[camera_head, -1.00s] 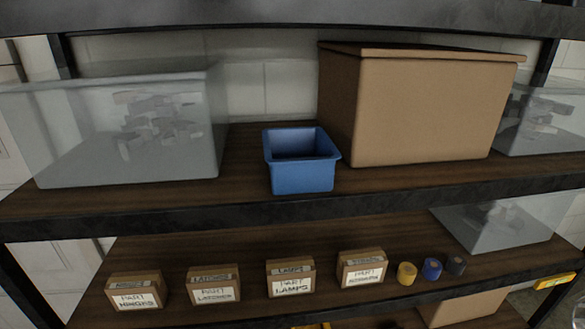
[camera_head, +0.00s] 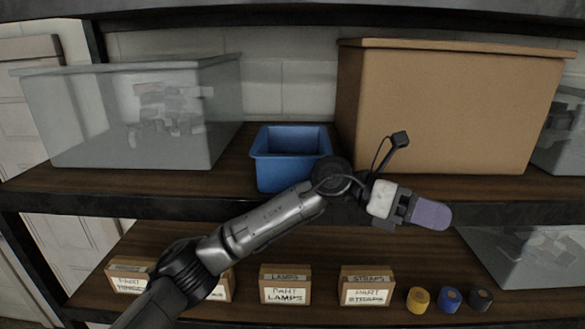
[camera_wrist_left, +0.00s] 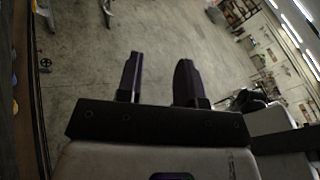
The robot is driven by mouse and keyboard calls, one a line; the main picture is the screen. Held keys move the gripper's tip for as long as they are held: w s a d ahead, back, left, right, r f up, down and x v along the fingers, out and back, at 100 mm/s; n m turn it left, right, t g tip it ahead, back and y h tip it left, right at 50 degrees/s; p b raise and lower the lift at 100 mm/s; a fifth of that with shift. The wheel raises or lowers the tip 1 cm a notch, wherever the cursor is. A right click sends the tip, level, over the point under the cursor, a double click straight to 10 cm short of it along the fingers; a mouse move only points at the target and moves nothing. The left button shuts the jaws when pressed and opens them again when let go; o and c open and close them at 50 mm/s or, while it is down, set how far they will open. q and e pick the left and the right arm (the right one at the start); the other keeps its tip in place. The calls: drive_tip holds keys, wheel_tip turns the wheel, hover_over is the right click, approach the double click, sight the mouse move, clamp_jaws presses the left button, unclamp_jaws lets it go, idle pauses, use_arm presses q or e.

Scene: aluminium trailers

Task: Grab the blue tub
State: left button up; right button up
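The blue tub (camera_head: 277,174) stands upright on the upper shelf, between a clear bin and a big cardboard box. It looks empty, and its lower right side is partly hidden by my left arm. My left gripper (camera_head: 432,213) is to the right of the tub and in front of the shelf edge, apart from the tub and pointing right. In the left wrist view its two fingers (camera_wrist_left: 158,80) stand apart with nothing between them. My right gripper is in neither view.
The clear bin (camera_head: 75,120) and the cardboard box (camera_head: 450,110) flank the tub closely. The lower shelf (camera_head: 390,255) holds several labelled part boxes (camera_head: 285,287) and rolls of tape (camera_head: 418,299). The wrist view shows open concrete floor (camera_wrist_left: 85,75).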

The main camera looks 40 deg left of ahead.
use_arm(q)
drive_tip(key=a+r+m+y, duration=0.1)
drive_tip(key=a+r+y, duration=0.25)
drive_tip(key=a, duration=0.35)
drive_tip(key=a+r+y, duration=0.2)
drive_tip(key=a+y, duration=0.3)
drive_tip(key=a, duration=0.2)
drive_tip(key=n+y, duration=0.1)
drive_tip(key=y, duration=0.4)
approach(290, 166)
drive_tip(key=b+x, duration=0.1)
drive_tip(key=x, duration=0.3)
drive_tip(key=shift+w+d+f, duration=0.15)
drive_tip(key=shift+d+f, duration=0.05)
drive_tip(key=shift+f, duration=0.1)
drive_tip(key=p+x, duration=0.1)
drive_tip(key=x, duration=0.2)
drive_tip(key=shift+w+f, duration=0.15)
drive_tip(key=shift+f, duration=0.15)
drive_tip(key=shift+x, duration=0.8)
clamp_jaws()
